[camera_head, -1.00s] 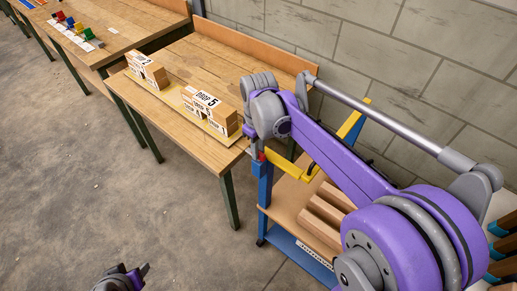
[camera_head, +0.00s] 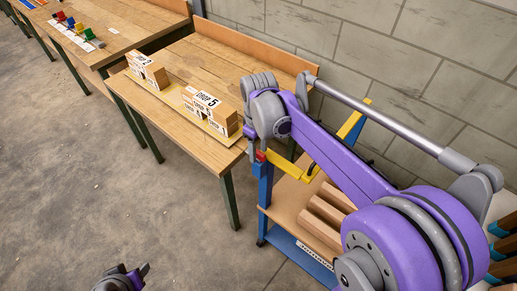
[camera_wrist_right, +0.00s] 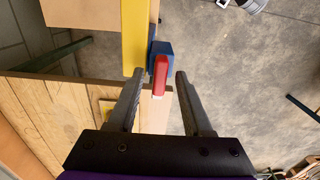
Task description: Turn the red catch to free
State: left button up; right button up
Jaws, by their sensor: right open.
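The red catch (camera_wrist_right: 160,75) stands on a blue block (camera_wrist_right: 161,48) beside a yellow bar (camera_wrist_right: 134,40) in the right wrist view. My right gripper (camera_wrist_right: 159,74) is open, with one finger on each side of the catch. Gaps show between the catch and both fingers. In the head view the catch (camera_head: 261,156) is a small red patch on top of the blue post (camera_head: 265,186), below my right wrist. My right fingers are mostly hidden there. Part of my left gripper (camera_head: 123,279) shows at the bottom edge; its finger opening is unclear.
A wooden bench (camera_head: 205,150) with labelled wooden blocks (camera_head: 210,108) stands left of the blue frame. Wooden bars (camera_head: 327,212) lie on the frame's shelf. A grey block wall (camera_head: 375,50) is behind. The floor (camera_head: 70,190) at left is clear.

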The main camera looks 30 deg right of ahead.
aim_at(258, 152)
notch_tip(258, 152, up, 11)
jog(key=shift+p, duration=0.3)
jog(key=shift+f, duration=0.1)
dwell(0.5)
jog(key=s+a+f+m+t, duration=0.2)
jog(key=s+a+f, duration=0.1)
jog(key=s+f, duration=0.4)
jog(key=s+a+f+m+t, duration=0.2)
jog(key=s+a+f+t, duration=0.1)
jog(key=s+f, duration=0.4)
jog(key=shift+s+f+m+t, duration=0.15)
jog(key=shift+s+m+t, duration=0.15)
jog(key=shift+s, duration=0.35)
jog(key=shift+d, duration=0.1)
